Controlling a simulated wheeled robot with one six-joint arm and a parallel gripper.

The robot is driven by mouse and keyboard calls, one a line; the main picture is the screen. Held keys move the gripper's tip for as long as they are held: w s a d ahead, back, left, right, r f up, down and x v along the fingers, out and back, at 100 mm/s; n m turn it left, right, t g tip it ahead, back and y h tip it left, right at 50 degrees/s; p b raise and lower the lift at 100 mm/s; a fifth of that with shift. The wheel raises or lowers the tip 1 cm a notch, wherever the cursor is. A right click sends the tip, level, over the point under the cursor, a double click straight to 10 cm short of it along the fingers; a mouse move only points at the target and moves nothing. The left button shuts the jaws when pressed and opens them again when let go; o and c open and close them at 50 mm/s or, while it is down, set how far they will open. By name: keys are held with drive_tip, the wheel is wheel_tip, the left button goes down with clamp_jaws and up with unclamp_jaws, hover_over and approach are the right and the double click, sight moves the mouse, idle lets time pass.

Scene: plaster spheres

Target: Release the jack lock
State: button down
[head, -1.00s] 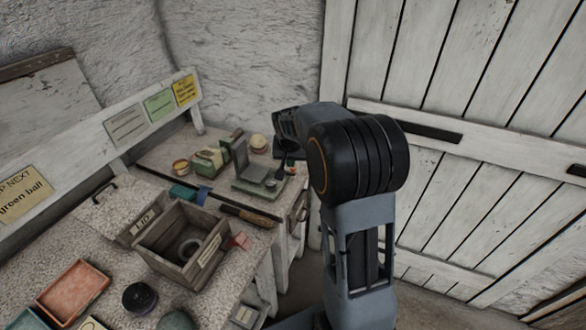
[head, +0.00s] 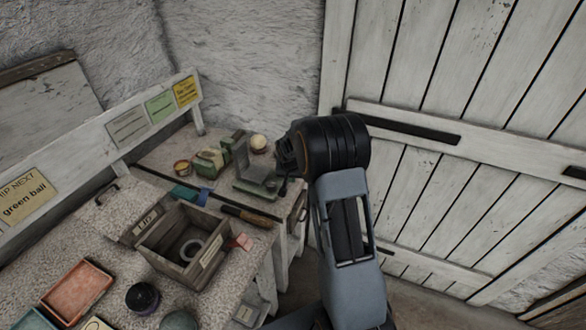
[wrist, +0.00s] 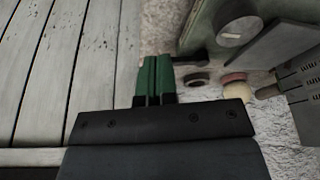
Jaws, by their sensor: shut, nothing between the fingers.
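My gripper (wrist: 156,62) shows in the wrist view as two green fingers closed together with nothing between them. Just right of the fingertips is a short dark lever-like piece (wrist: 190,60); I cannot tell whether they touch. A greenish metal body, apparently the jack (wrist: 205,28), carries a round pale knob (wrist: 240,32) at the upper right, apart from the fingers. I cannot tell which part is the lock. In the head view the jack (head: 254,188) stands at the bench's far right end, partly hidden by my arm. My fingers are mostly hidden there.
A wooden box (head: 215,262) with a ring inside stands on the bench, with a dark-handled rod (head: 248,215) behind it. A pale ball (head: 258,142) and a green block (head: 208,163) are near the jack. The plank door (head: 450,190) is right of my arm.

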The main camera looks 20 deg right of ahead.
drive_tip(key=shift+w+d+f+p, duration=0.1)
drive_tip(key=shift+w+d+p, duration=0.25)
drive_tip(key=shift+w, duration=0.5)
drive_tip(key=shift+w+d+p, duration=0.15)
drive_tip(key=shift+w+d, duration=0.4)
drive_tip(key=shift+w, duration=0.25)
drive_tip(key=shift+w, duration=0.1)
